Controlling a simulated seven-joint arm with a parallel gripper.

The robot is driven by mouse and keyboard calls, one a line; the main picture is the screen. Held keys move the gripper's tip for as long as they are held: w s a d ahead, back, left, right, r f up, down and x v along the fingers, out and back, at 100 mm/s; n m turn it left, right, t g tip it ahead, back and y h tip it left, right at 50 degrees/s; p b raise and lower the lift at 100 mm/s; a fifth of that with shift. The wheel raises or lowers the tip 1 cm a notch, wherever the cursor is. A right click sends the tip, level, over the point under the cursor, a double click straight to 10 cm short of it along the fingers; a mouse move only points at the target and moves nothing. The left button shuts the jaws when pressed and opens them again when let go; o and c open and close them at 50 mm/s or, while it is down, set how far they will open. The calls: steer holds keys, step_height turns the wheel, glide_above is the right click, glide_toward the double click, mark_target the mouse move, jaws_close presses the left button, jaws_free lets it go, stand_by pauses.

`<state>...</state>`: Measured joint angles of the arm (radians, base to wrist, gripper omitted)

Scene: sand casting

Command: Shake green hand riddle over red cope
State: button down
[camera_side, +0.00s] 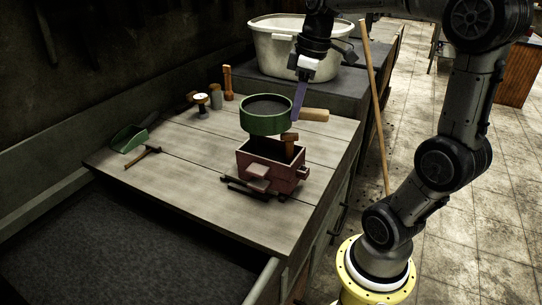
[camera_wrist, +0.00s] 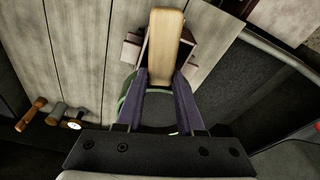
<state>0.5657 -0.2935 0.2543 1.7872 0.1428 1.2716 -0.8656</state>
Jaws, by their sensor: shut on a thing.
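The green hand riddle (camera_side: 266,124) is a round sieve with dark material inside and a pale wooden handle (camera_side: 314,115). It is held above the red cope (camera_side: 284,176), a box on the wooden bench with dark sand in it. My gripper (camera_side: 296,118) is shut on the riddle near its handle. In the wrist view, the purple fingers of my gripper (camera_wrist: 160,97) close about the base of the wooden handle (camera_wrist: 165,45). The riddle's green rim (camera_wrist: 126,98) shows only partly there, mostly hidden by the fingers. Parts of the cope (camera_wrist: 132,48) show beside the handle.
A green scoop (camera_side: 128,139) and a small hammer (camera_side: 142,157) lie on the left of the bench (camera_side: 205,195). Several small tools stand at the back, including a wooden one (camera_side: 228,83). A white tub (camera_side: 270,53) stands behind. The bench front left is clear.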

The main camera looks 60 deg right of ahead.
mark_target(315, 113)
steer(key=shift+w+r, duration=0.1)
steer(key=shift+w, duration=0.75)
steer(key=s, duration=0.6)
steer(key=w, duration=0.6)
steer(key=shift+s, duration=3.1)
steer(key=shift+w, duration=3.15)
steer(key=shift+s, duration=3.2)
steer(key=shift+r, duration=2.45)
